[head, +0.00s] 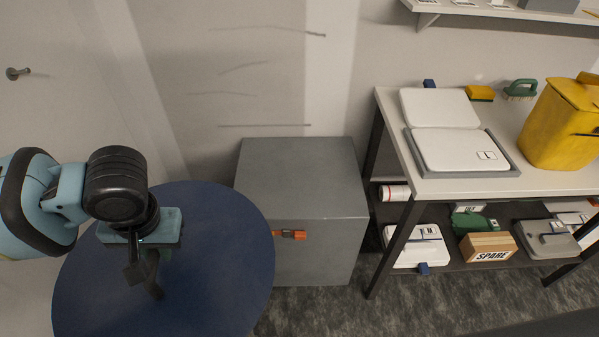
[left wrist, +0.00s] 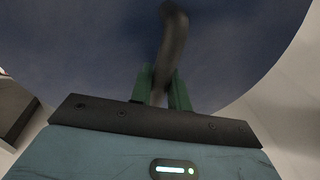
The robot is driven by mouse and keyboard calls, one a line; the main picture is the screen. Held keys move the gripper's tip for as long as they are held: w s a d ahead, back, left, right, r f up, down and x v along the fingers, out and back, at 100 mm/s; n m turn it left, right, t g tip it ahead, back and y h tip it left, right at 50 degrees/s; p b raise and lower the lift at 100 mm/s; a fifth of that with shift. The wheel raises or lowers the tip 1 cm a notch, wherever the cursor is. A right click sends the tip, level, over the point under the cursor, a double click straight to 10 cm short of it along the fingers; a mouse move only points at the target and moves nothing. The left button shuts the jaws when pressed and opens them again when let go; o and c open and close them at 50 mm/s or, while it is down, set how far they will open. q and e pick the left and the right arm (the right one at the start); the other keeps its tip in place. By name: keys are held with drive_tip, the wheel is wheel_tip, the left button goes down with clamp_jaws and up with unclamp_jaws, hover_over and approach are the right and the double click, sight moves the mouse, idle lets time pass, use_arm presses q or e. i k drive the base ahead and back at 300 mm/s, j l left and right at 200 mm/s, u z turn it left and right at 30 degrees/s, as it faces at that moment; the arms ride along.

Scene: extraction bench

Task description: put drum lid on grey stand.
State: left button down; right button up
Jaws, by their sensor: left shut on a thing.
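The drum lid (head: 225,270) is a large dark blue disc with a dark handle standing up near its middle. My left gripper (head: 151,270) is above the lid, shut on that handle. In the left wrist view the green fingers (left wrist: 163,92) close around the dark handle (left wrist: 174,40), and the blue lid (left wrist: 90,50) fills much of the picture. The grey stand (head: 300,180) is a plain box against the wall, right of the lid; its top is bare. The lid overlaps the stand's left front side in the head view. My right gripper is not in view.
An orange-and-dark object (head: 288,234) shows at the stand's front face. Right of the stand is a bench (head: 440,187) with white cases (head: 460,149), a yellow container (head: 563,120) and a loaded lower shelf. A wall shelf (head: 500,9) hangs above.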

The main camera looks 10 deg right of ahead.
sight(283, 177)
drive_tip(key=i+l, duration=0.1)
drive_tip(key=l, duration=0.2)
drive_tip(key=i+l, duration=0.1)
drive_tip(key=l, duration=0.2)
drive_tip(key=i+l, duration=0.25)
drive_tip(key=i, duration=0.2)
drive_tip(key=i+l+z, duration=0.1)
drive_tip(key=i, duration=0.35)
drive_tip(key=l, duration=0.1)
